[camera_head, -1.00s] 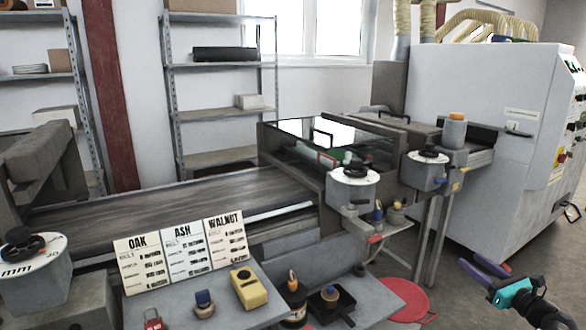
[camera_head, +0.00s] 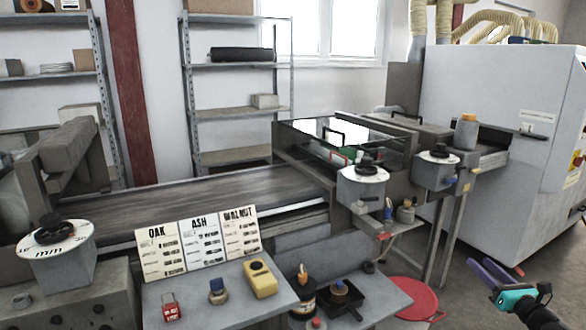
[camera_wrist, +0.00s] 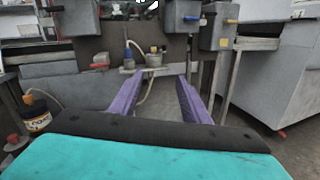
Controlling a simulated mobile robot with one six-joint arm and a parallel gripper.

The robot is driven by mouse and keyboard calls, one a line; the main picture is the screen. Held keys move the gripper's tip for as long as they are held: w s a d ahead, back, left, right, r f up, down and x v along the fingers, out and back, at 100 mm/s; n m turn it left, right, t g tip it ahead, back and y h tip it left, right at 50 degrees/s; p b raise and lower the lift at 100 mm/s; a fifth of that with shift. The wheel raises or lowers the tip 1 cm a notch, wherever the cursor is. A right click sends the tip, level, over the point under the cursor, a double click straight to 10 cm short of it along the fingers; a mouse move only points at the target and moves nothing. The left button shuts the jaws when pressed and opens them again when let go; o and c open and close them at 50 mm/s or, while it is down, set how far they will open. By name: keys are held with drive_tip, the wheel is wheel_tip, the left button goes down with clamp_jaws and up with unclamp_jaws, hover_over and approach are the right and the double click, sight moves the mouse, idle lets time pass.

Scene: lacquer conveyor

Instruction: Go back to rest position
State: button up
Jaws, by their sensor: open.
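My gripper (camera_head: 487,275) is at the lower right of the head view, over the floor and to the right of the red round lid (camera_head: 414,298). Its two purple fingers are apart with nothing between them. In the wrist view my gripper (camera_wrist: 158,92) also shows open and empty, its fingers pointing toward the front of the machine. The fingers touch nothing that I can see.
The conveyor belt (camera_head: 190,200) runs along the back. A grey side table holds the oak, ash and walnut cards (camera_head: 198,243), a yellow device (camera_head: 260,279) and a red padlock-like tag (camera_head: 170,308). A large grey cabinet (camera_head: 490,140) stands right. Floor around my gripper is clear.

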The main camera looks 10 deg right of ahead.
drive_tip(key=w+a+f+m+g+h+p, duration=0.25)
drive_tip(key=w+a+f+m+h, duration=0.3)
drive_tip(key=w+f+m, duration=0.8)
drive_tip(key=s+a+f+m+g+p, duration=0.1)
drive_tip(key=s+a+f+m+g, duration=0.3)
drive_tip(key=a+f+m+g, duration=0.8)
drive_tip(key=s+a+f+m+g+y+p, duration=0.1)
drive_tip(key=s+a+f+m+y, duration=0.1)
drive_tip(key=s+a+f, duration=0.6)
drive_tip(key=s+a+f+m+g+y+p, duration=0.15)
drive_tip(key=s+a+f, duration=0.25)
drive_tip(key=a+f, duration=0.7)
drive_tip(key=s+a+f+m+g+y, duration=0.1)
drive_tip(key=s+a+m+g+y, duration=0.2)
drive_tip(key=s+a, duration=1.6)
drive_tip(key=s+m+g, duration=0.1)
drive_tip(key=s+g, duration=0.1)
drive_tip(key=g, duration=0.2)
drive_tip(key=shift+a+f+p, duration=0.15)
drive_tip(key=shift+f+p, duration=0.15)
drive_tip(key=shift+f, duration=0.1)
